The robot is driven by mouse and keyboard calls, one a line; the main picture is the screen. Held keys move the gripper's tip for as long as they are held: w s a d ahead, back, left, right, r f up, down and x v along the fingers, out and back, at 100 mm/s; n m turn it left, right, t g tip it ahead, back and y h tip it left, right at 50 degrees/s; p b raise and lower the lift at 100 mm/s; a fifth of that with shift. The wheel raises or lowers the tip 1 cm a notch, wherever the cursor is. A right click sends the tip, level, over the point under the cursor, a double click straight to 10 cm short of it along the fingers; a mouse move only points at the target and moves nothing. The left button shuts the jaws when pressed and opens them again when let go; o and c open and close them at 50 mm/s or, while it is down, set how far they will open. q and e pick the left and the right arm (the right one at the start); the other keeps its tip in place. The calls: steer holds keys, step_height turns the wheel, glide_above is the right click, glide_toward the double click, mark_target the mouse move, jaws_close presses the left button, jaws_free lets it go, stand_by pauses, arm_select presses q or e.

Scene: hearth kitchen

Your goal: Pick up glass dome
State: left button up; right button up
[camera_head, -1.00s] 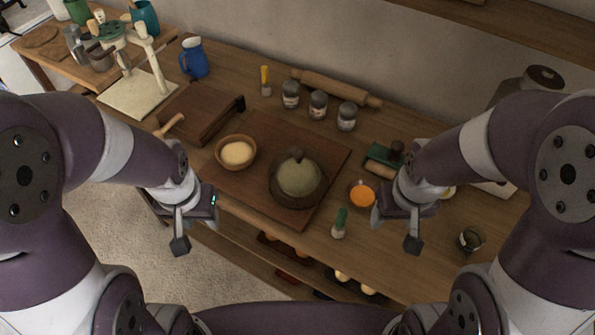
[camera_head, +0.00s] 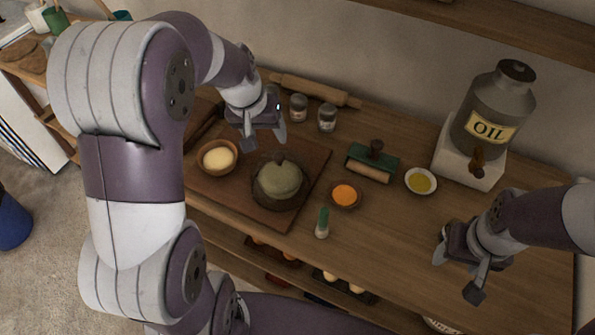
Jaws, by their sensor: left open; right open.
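The glass dome (camera_head: 281,176) looks see-through, with a dark knob on top. It covers a pale green mound on the dark wooden board (camera_head: 225,191), in the middle of the counter. My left gripper (camera_head: 265,142) is open and empty. Its fingers point down above the back part of the board, behind and slightly left of the dome's knob in the picture, apart from it. My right gripper (camera_head: 457,274) is open and empty over the right front part of the counter, well away from the dome.
A bowl of pale powder (camera_head: 217,156) stands left of the dome. An orange bowl (camera_head: 344,195) and a green-topped shaker (camera_head: 322,224) stand to its right. Behind are jars (camera_head: 327,118), a rolling pin (camera_head: 315,91) and an oil can (camera_head: 494,110).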

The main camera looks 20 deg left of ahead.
mark_target(277, 155)
arm_select(q)
steer(key=p+x, duration=0.1)
steer(key=x, duration=0.9)
steer(key=shift+w+f, duration=0.2)
steer(key=shift+r, duration=0.1)
jaws_close()
